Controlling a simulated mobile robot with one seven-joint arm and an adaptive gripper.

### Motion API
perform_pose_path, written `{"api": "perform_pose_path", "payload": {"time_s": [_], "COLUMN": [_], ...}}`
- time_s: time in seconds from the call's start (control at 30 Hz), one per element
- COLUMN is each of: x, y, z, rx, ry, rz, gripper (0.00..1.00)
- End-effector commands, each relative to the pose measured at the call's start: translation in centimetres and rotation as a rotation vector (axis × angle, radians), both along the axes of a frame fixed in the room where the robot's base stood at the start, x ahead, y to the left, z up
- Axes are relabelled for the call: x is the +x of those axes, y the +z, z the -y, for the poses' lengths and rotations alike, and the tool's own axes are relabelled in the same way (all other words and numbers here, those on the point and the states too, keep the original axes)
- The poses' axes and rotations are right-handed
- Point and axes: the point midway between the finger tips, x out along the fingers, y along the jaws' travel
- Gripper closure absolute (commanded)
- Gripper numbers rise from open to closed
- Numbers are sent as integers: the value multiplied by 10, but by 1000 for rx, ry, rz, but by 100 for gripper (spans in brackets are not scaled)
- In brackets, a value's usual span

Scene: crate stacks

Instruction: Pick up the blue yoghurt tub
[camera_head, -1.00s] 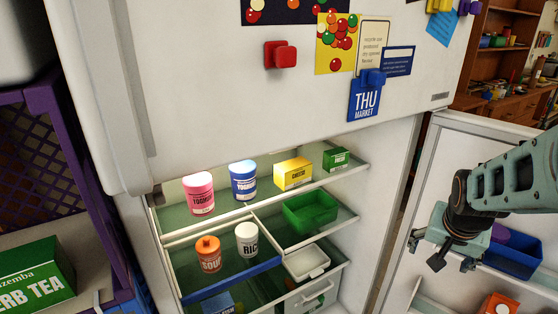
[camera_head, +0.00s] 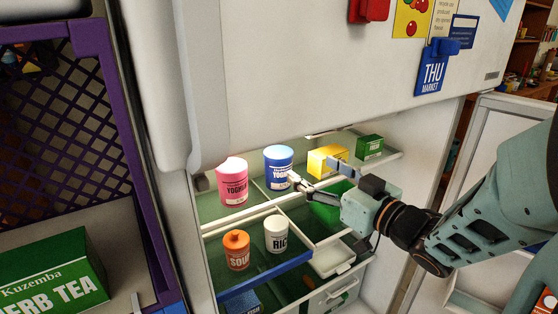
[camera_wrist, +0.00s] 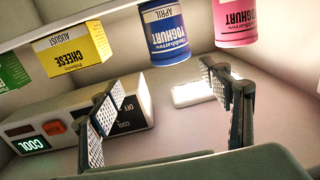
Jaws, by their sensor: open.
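The blue yoghurt tub (camera_head: 278,167) stands upright on the upper fridge shelf, between a pink yoghurt tub (camera_head: 232,182) and a yellow cheese box (camera_head: 327,160). My gripper (camera_head: 316,173) is open and empty in front of the shelf, just right of the blue tub. One finger overlaps the tub's lower right edge in the head view; I cannot tell whether they touch. In the wrist view the scene is upside down. The blue tub (camera_wrist: 165,32) hangs at the top centre there, beyond the gap between the spread fingers of my gripper (camera_wrist: 165,92).
A green box (camera_head: 369,147) stands right of the cheese. An orange soup jar (camera_head: 236,252) and a white rice tub (camera_head: 276,234) stand below. A fridge control panel (camera_wrist: 130,105) shows in the wrist view. The fridge's upper door (camera_head: 290,80) hangs above the opening.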

Motion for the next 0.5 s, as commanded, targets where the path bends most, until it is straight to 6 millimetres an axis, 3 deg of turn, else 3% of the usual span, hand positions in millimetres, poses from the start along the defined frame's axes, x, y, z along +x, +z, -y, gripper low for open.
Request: {"api": "perform_pose_path", "payload": {"time_s": [0.13, 0.5], "x": [0, 35], "y": [2, 3], "z": [-16, -46], "rx": [20, 19], "ry": [43, 41], "rz": [14, 15], "gripper": [29, 29]}}
